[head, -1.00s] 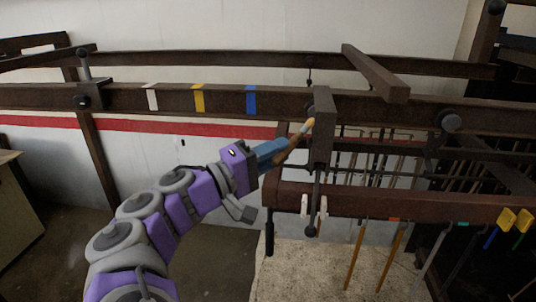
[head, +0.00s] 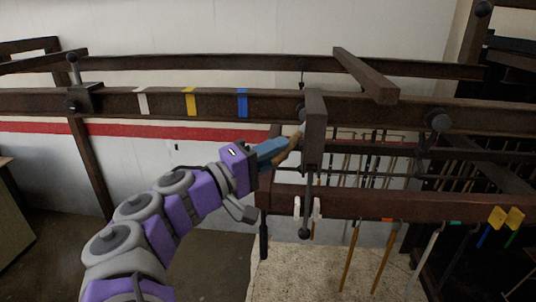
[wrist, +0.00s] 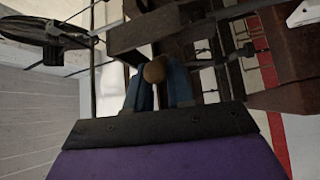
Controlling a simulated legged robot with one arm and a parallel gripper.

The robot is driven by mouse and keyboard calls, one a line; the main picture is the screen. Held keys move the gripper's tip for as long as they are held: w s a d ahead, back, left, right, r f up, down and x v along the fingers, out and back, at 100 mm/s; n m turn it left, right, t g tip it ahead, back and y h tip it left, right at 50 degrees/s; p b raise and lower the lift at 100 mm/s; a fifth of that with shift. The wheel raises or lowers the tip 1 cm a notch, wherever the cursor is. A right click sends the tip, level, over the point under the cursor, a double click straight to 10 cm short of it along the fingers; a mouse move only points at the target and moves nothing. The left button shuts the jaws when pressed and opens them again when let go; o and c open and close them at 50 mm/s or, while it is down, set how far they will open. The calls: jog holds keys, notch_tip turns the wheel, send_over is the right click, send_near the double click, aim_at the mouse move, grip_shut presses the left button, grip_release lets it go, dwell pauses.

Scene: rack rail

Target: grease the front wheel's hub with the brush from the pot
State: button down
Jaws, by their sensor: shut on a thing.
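My gripper (head: 284,148) is shut on the brush (head: 294,140), whose wooden handle sticks out past the blue fingers toward the upper right. In the wrist view, the round brown end of the brush (wrist: 154,72) shows between the two blue fingers. The brush's tip is at the left side of a brown hanging block (head: 315,130); the bristles are mostly hidden. I cannot make out the pot.
A long brown rail (head: 218,103) with white, yellow and blue marks runs across the view. Tools hang under the lower beam (head: 400,203). The space left of the block is open.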

jog(key=shift+w+a, duration=0.15)
jog(key=shift+w, duration=0.55)
jog(key=shift+r, duration=0.1)
dwell(0.4)
